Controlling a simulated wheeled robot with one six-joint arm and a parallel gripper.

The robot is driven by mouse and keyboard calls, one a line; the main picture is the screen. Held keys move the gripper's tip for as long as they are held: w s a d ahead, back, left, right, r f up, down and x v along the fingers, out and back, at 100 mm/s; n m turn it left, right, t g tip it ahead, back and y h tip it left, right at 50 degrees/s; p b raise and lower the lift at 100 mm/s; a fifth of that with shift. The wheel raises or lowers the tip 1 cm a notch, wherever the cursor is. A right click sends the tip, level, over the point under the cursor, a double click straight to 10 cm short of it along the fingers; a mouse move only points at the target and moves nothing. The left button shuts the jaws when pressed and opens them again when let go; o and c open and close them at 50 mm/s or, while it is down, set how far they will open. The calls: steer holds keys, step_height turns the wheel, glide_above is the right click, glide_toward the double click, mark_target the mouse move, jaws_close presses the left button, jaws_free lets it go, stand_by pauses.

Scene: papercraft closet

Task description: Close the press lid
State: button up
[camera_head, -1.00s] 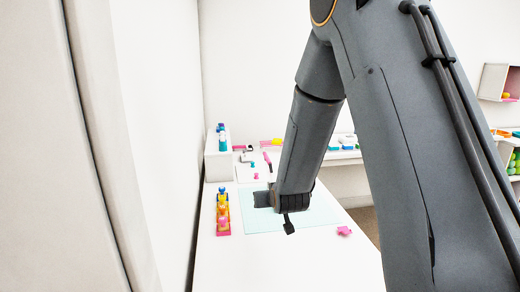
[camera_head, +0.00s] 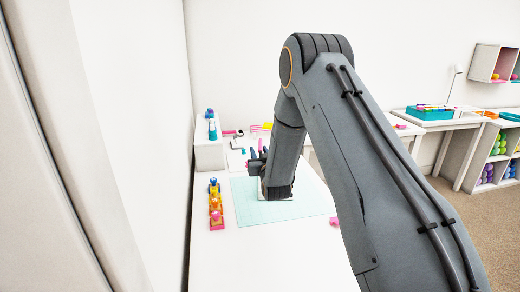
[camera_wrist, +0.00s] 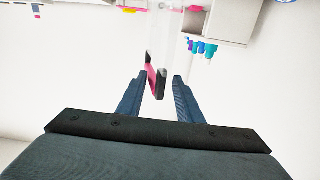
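In the wrist view, an upright narrow pink piece with dark and grey parts (camera_wrist: 152,80) shows between my fingertips; it may be the press lid or its handle, but I cannot tell for sure. My gripper (camera_wrist: 159,77) is open, with a dark blue finger on each side of it and gaps visible. I cannot tell how far the piece lies beyond the tips. In the head view my gripper (camera_head: 256,158) is over the far part of the white table (camera_head: 275,265). The arm hides most of the press area there.
A pale blue mat (camera_head: 250,212) lies under my arm. A rack of coloured stampers or bottles (camera_head: 215,208) stands at the table's left. A white box (camera_head: 208,154) with bottles on it stands behind. The near table is clear.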

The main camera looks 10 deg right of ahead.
steer(key=shift+w+d, duration=0.1)
steer(key=shift+w, duration=0.75)
steer(key=shift+c, duration=0.5)
jaws_close()
steer(key=shift+d, duration=0.1)
